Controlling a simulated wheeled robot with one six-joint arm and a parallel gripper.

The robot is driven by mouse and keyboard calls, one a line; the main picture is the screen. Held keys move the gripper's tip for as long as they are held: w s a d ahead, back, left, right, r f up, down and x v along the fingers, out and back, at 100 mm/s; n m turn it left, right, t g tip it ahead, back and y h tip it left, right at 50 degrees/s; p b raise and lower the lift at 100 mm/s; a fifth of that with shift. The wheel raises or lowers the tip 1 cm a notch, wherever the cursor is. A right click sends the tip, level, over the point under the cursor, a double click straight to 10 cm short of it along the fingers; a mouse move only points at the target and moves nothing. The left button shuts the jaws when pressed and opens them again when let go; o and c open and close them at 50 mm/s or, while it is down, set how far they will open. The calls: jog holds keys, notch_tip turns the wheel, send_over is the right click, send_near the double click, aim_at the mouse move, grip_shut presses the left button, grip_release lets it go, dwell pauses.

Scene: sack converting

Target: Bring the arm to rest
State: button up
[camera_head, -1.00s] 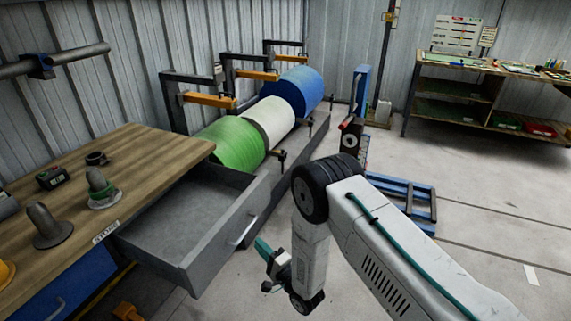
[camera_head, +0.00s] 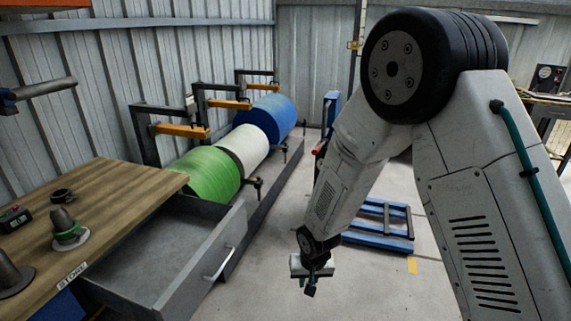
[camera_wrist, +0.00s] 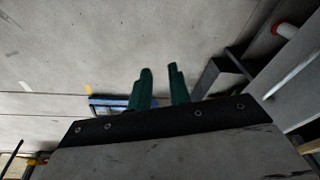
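My arm stands large at the right of the head view, bent at a high elbow with its forearm sloping down to the left. My gripper (camera_head: 310,289) hangs at the lower middle, over the floor and right of the open drawer (camera_head: 183,262). In the wrist view, the two teal fingers of my gripper (camera_wrist: 160,80) stand apart with nothing visible between them. The gripper touches nothing that I can see.
A wooden bench (camera_head: 105,195) holds grey cones at the left. Green (camera_head: 205,174), white (camera_head: 243,147) and blue (camera_head: 268,116) rolls stand behind the drawer. A blue floor frame (camera_head: 379,242) lies behind my arm. Bare floor surrounds my gripper.

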jog(key=s+d+r, duration=0.6)
jog(key=s+r, duration=0.3)
jog(key=r, duration=0.2)
jog(key=s+d+r, duration=0.7)
jog(key=s+r, duration=0.2)
jog(key=r, duration=0.3)
jog(key=s+d+r, duration=0.7)
jog(key=s+r, duration=0.2)
jog(key=r, duration=0.2)
jog(key=shift+s+d+r+m+g+h, duration=0.15)
jog(key=shift+s+r+m+g+h, duration=0.15)
jog(key=shift+s+r+m, duration=0.1)
